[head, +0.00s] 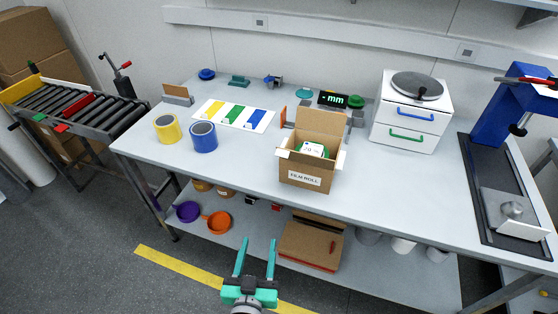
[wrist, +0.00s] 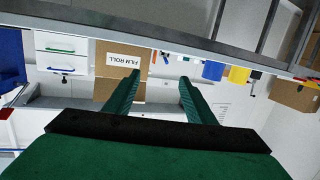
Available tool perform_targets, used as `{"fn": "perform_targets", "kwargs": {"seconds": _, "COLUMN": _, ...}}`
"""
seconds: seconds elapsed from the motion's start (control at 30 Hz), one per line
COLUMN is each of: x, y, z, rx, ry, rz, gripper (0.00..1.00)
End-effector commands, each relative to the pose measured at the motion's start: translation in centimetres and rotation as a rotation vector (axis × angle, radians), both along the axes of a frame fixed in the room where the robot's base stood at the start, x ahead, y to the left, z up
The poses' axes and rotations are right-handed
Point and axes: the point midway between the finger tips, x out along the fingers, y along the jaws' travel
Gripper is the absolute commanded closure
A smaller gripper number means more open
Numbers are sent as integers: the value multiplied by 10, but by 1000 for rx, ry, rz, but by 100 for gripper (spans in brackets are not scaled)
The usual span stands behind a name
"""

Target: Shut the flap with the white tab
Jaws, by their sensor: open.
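An open cardboard box (head: 305,181) labelled FILM ROLL stands on the workbench near its front edge. Its tall back flap (head: 321,123) stands upright. Pale, whitish pieces show at its left and right upper edges; I cannot tell for certain which is the white tab. A white and green item shows inside the box. The box also shows upside down in the wrist view (wrist: 112,88). My gripper (head: 256,245) is open and empty, in front of the bench, below and left of the box and apart from it. Its fingers also show in the wrist view (wrist: 160,78).
The workbench (head: 240,172) is clear left of the box. A yellow roll (head: 167,129) and a blue roll (head: 203,137) stand farther left. A white drawer unit (head: 411,112) and a blue press (head: 500,115) are to the right. The lower shelf holds pans and a carton.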

Motion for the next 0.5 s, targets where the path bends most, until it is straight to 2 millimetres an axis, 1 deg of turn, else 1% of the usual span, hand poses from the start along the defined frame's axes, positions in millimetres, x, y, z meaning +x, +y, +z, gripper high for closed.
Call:
{"fn": "perform_targets", "kwargs": {"seconds": 0.03, "x": 18, "y": 0, "z": 16, "rx": -4, "ry": -23, "rz": -21, "gripper": 50}}
{"fn": "perform_targets", "kwargs": {"seconds": 0.1, "x": 36, "y": -3, "z": 34, "rx": -7, "ry": -43, "rz": -55, "gripper": 50}}
{"fn": "perform_targets", "kwargs": {"seconds": 0.17, "x": 51, "y": -4, "z": 51, "rx": -9, "ry": -62, "rz": -84, "gripper": 50}}
{"fn": "perform_targets", "kwargs": {"seconds": 0.2, "x": 59, "y": -6, "z": 62, "rx": -10, "ry": -74, "rz": -105, "gripper": 50}}
{"fn": "perform_targets", "kwargs": {"seconds": 0.3, "x": 77, "y": -9, "z": 89, "rx": -8, "ry": -106, "rz": -154, "gripper": 50}}
{"fn": "perform_targets", "kwargs": {"seconds": 0.4, "x": 88, "y": -12, "z": 111, "rx": -2, "ry": -133, "rz": -195, "gripper": 50}}
{"fn": "perform_targets", "kwargs": {"seconds": 0.5, "x": 95, "y": -15, "z": 126, "rx": 2, "ry": -151, "rz": -225, "gripper": 50}}
